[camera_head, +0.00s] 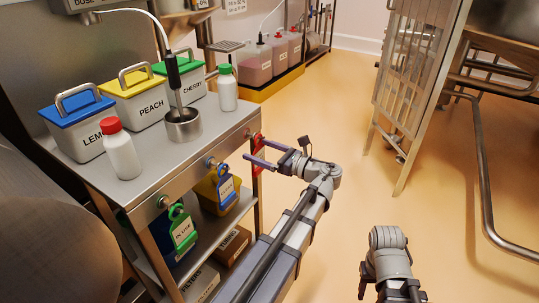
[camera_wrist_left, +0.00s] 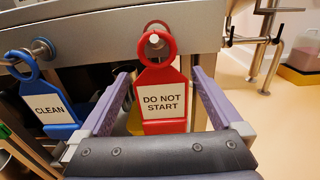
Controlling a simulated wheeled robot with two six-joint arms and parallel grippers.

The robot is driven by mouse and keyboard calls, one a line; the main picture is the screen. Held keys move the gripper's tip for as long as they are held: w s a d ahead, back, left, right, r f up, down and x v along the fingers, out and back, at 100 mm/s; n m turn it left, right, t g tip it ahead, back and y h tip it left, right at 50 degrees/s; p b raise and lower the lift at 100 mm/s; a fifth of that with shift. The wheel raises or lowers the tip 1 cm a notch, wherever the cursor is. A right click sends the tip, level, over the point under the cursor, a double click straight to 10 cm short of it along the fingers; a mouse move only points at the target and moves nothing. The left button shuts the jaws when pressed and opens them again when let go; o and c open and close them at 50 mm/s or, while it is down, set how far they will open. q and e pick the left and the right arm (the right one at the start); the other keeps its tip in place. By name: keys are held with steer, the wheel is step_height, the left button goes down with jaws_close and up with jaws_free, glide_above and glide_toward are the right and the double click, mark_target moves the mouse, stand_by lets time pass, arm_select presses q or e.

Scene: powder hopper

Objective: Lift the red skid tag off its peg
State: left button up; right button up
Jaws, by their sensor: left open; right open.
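The red skid tag (camera_wrist_left: 162,100), reading DO NOT START, hangs by its ring on a peg (camera_wrist_left: 154,40) on the bench's front rail. In the head view the tag (camera_head: 257,150) is at the bench's right corner, partly hidden by my fingers. My left gripper (camera_head: 257,148) is open, with one finger on each side of the tag. In the left wrist view the left gripper's (camera_wrist_left: 160,73) fingers show gaps to the tag's sides. My right gripper (camera_head: 391,290) is low at the bottom of the head view, away from the bench, and cut off by the frame edge.
A blue CLEAN tag (camera_wrist_left: 48,100) hangs on the peg to the left; a green tag (camera_head: 182,230) hangs further along. The bench top (camera_head: 200,150) holds lidded bins, bottles and a steel cup. Open floor (camera_head: 350,190) lies to the right, before a metal rack (camera_head: 412,80).

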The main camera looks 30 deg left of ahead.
mark_target(258, 146)
arm_select(q)
steer(key=shift+w+a, duration=0.15)
steer(key=shift+a, duration=1.7)
steer(key=c, duration=1.2)
steer(key=shift+r, duration=0.15)
steer(key=shift+r+p, duration=0.5)
steer(key=shift+p, duration=0.15)
steer(key=shift+w, duration=0.1)
